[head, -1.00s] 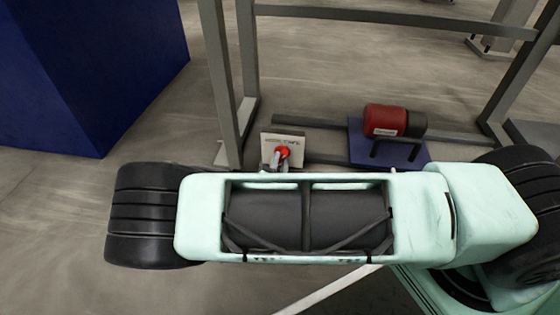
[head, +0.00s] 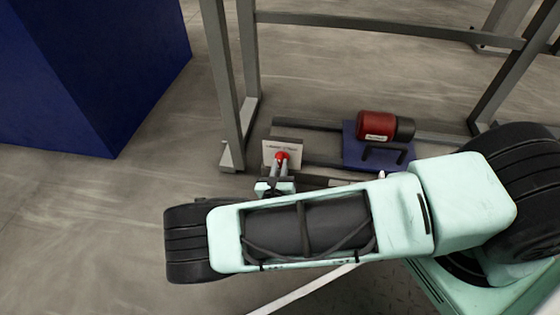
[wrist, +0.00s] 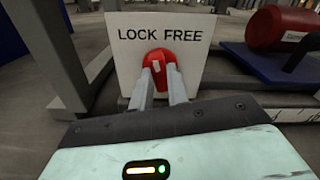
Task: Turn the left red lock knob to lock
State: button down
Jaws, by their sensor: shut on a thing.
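The red lock knob (wrist: 159,57) is on a white plate (wrist: 120,72) marked LOCK on the left and FREE on the right. A small pale mark on the knob points up and slightly left, close to the LOCK word. My gripper (wrist: 162,78) is shut on the knob, its two grey fingers at the knob's lower part. The finger ends are partly hidden against the knob. In the head view the red knob (head: 282,155) shows at the tips of my gripper (head: 281,163), in front of the plate (head: 296,150).
A red motor (head: 376,125) with a dark end sits on a blue base (head: 356,158) to the right of the plate. A grey frame post (head: 222,80) stands to the left. A blue block (head: 90,60) is at the far left, with open floor between.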

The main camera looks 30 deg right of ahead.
jog(key=shift+n+p, duration=0.75)
jog(key=shift+n, duration=1.25)
jog(key=shift+f, duration=0.1)
jog(key=c, duration=1.4)
grip_release()
jog(key=shift+o, duration=0.2)
